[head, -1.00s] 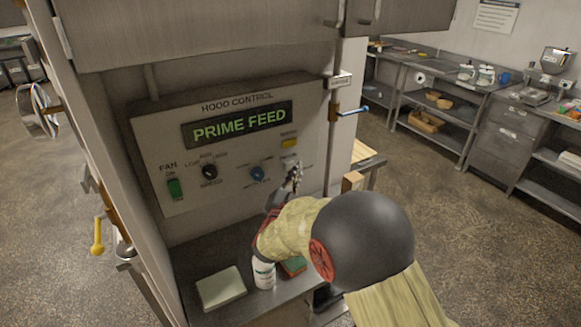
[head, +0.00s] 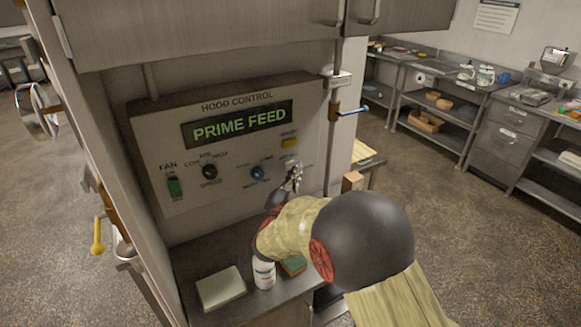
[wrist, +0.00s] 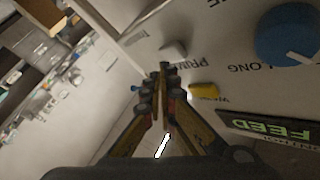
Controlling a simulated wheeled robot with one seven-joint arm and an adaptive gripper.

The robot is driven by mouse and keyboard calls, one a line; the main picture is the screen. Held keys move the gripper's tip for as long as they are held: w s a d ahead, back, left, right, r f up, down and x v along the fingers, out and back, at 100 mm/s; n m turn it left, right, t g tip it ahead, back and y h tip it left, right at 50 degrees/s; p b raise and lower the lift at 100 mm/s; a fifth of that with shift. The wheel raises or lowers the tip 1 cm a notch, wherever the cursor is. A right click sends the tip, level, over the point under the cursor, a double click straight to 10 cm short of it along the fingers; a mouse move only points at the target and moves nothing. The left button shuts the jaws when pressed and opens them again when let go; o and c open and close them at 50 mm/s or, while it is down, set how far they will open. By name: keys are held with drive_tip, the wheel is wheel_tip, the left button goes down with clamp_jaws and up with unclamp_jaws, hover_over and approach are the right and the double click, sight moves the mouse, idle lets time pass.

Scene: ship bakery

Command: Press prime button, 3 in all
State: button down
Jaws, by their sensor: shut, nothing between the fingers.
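The hood control panel (head: 150,150) is upright on the wall. Its display (head: 237,125) reads PRIME FEED in green. My gripper (head: 295,173) is shut and empty at the panel's lower right, below the yellow button (head: 289,143). In the wrist view my gripper's fingertips (wrist: 163,70) are together beside a pale grey button (wrist: 173,48), with lettering starting "PRI" close by. I cannot tell whether they touch it. My gripper covers that button in the head view. The yellow button also shows in the wrist view (wrist: 204,90).
Left of my gripper are a blue knob (head: 257,173), a black speed knob (head: 210,171) and a green fan switch (head: 174,187). Below, a counter holds a white bottle (head: 264,272), a sponge (head: 293,264) and a pale box (head: 221,288).

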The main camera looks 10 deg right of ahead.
drive_tip(key=shift+w+a, duration=0.1)
drive_tip(key=shift+w, duration=0.2)
drive_tip(key=shift+w+a+b, duration=0.15)
drive_tip(key=shift+w+b, duration=0.3)
drive_tip(key=shift+b, duration=0.05)
idle(0.7)
drive_tip(key=shift+s, duration=0.1)
drive_tip(key=shift+s+d, duration=0.3)
drive_tip(key=shift+s, duration=0.45)
drive_tip(key=shift+s+d+b, duration=0.25)
drive_tip(key=shift+s, duration=0.55)
drive_tip(key=shift+s+d+b, duration=0.2)
drive_tip(key=shift+s+d, duration=0.05)
drive_tip(key=shift+s, duration=0.5)
drive_tip(key=shift+s+d+b, duration=0.25)
drive_tip(key=shift+s, duration=0.55)
